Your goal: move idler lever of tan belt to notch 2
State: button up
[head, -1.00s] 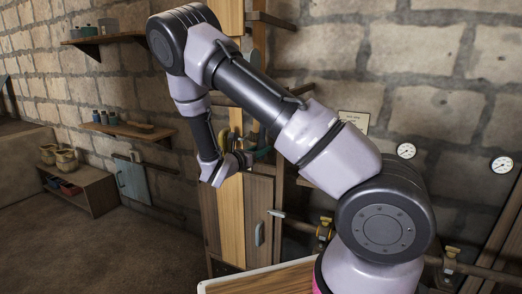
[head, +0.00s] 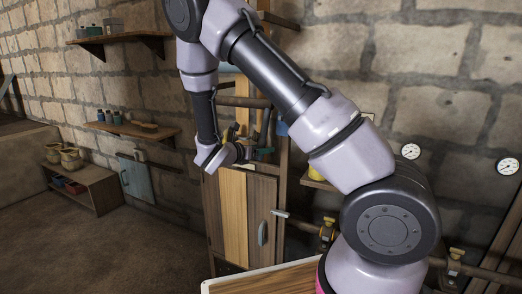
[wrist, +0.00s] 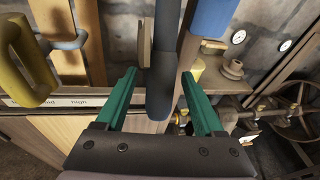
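My gripper (wrist: 160,74) has two green fingers spread apart. A dark blue-grey lever (wrist: 165,55) stands upright between them, closer to the right finger; a gap shows on the left, and contact on the right is unclear. A yellow handle (wrist: 28,62) is at the left edge of the wrist view, and a blue part (wrist: 213,14) is at the upper right. In the head view my gripper (head: 260,153) is at the top of the wooden cabinet. I cannot tell which lever belongs to the tan belt; the notches are not distinguishable.
A label strip (wrist: 78,101) reading "high" runs along the cabinet front edge. Pipes and a valve wheel (wrist: 292,98) are at the right of the wrist view. The cabinet (head: 262,215) has a metal handle. A pale-rimmed wooden top (head: 265,279) is near my base.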

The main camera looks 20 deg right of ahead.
jog(key=v, duration=1)
jog(key=shift+s+a, duration=0.2)
jog(key=shift+a, duration=0.15)
jog(key=s+d+r+m+g+y, duration=0.5)
jog(key=s+d+r+m+g, duration=0.25)
jog(key=s+d+m, duration=0.55)
jog(key=s+a+r+m+t+y, duration=0.1)
jog(key=s+r+m+t+y, duration=0.1)
jog(key=s+r+m+y, duration=0.2)
jog(key=s+a+r+m+t+y, duration=0.2)
jog(key=s+r+m+t+y, duration=0.1)
jog(key=r+m, duration=0.7)
jog(key=s+m+y, duration=0.1)
jog(key=m+y, duration=0.1)
jog(key=m, duration=0.1)
jog(key=shift+s+a, duration=0.2)
jog(key=shift+s, duration=0.2)
